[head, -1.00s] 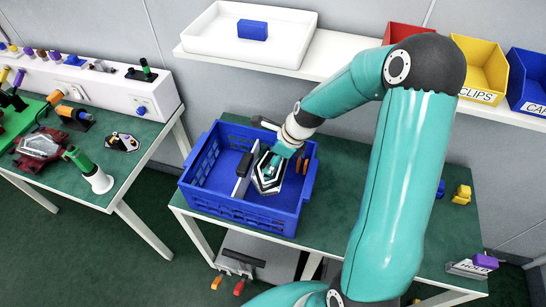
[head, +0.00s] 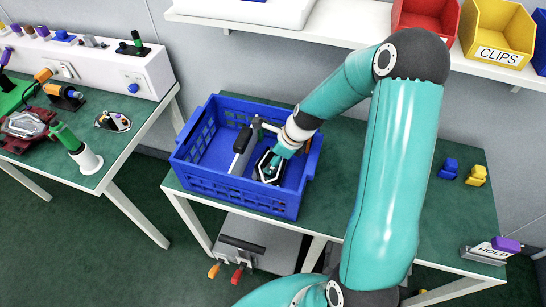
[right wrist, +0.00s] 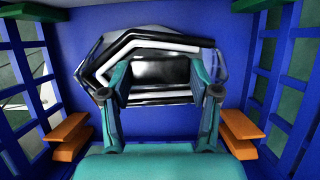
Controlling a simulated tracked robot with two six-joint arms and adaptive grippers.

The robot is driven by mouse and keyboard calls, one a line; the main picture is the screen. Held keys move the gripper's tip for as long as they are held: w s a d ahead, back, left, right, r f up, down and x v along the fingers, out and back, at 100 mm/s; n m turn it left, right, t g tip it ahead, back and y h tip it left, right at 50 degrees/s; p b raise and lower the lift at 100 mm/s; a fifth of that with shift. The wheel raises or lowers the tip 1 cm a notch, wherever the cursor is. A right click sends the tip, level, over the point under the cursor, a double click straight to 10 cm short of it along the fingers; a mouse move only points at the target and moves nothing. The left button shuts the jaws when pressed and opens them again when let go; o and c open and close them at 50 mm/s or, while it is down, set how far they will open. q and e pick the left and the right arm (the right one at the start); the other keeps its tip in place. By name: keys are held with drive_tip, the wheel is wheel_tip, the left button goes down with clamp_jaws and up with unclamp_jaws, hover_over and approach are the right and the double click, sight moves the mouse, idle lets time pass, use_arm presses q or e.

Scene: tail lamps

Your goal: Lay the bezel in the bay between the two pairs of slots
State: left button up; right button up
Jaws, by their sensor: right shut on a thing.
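The bezel (right wrist: 155,45) is an angular black, white and silver frame, filling the upper middle of the right wrist view. My right gripper (right wrist: 160,80) is shut on it, with a finger at each side of its dark centre. Orange slot pieces stand on the left (right wrist: 65,135) and right (right wrist: 250,133) in the wrist view, on either side of the gripper. I cannot tell whether the bezel touches the crate floor. My left gripper is out of view.
The crate walls rise close around the right gripper. A blue block (head: 449,168) and a yellow block (head: 476,175) lie on the green table (head: 400,215) at right. A shelf (head: 350,25) with bins runs behind. Another bench (head: 130,130) stands at left.

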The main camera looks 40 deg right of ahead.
drive_tip(key=shift+f, duration=0.45)
drive_tip(key=o, duration=1.2)
drive_tip(key=shift+r, duration=0.1)
drive_tip(key=v, duration=1.1)
drive_tip(key=shift+s+d+r, duration=0.1)
drive_tip(key=shift+s+r, duration=0.15)
drive_tip(key=shift+r, duration=0.1)
